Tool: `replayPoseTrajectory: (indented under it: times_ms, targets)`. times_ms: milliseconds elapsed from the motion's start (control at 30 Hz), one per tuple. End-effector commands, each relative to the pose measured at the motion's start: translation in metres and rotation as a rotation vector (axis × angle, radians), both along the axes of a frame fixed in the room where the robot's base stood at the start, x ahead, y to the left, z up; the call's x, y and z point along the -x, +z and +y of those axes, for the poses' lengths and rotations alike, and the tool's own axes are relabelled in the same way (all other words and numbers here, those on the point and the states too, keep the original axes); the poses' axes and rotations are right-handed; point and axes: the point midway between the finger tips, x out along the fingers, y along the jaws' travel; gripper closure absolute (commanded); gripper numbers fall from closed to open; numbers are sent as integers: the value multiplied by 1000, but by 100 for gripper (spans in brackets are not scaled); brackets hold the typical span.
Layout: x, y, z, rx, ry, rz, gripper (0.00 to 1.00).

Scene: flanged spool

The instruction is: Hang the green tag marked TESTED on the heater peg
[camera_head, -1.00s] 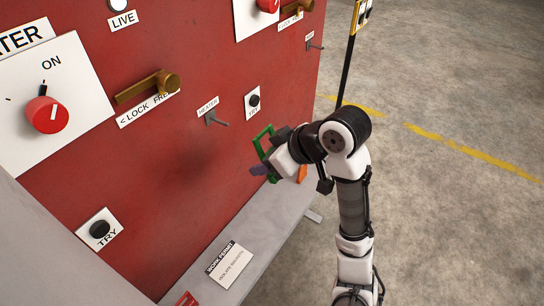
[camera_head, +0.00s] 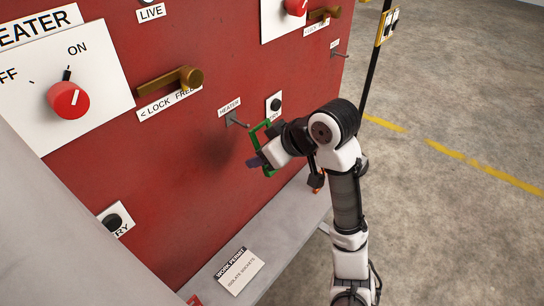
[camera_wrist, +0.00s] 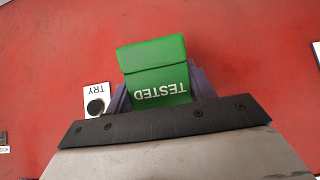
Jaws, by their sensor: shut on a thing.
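The green tag (camera_wrist: 155,70) marked TESTED shows in the wrist view, its lettering upside down, between the purple fingers of my gripper (camera_wrist: 160,95). In the head view the green tag (camera_head: 258,134) is an open green frame at my gripper (camera_head: 264,157), which is shut on it. The heater peg (camera_head: 238,122) is a short grey pin standing out from the red panel under a HEATER label (camera_head: 229,107). The tag is just right of the peg in the picture. I cannot tell whether they touch. My gripper partly hides the tag.
The red panel (camera_head: 180,160) carries a HEATER knob (camera_head: 68,100), a brass lock lever (camera_head: 170,88) and a TRY button (camera_head: 276,104) close to my gripper. A grey ledge (camera_head: 285,225) with a work permit card (camera_head: 238,271) runs below. Another peg (camera_head: 340,55) is at upper right.

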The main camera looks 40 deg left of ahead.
Motion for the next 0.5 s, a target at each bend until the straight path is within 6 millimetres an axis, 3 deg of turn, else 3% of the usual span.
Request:
replayPoseTrajectory:
  times_ms: [500]
  targets:
    - [-3, -1, 31, 1, -1, 1, 68]
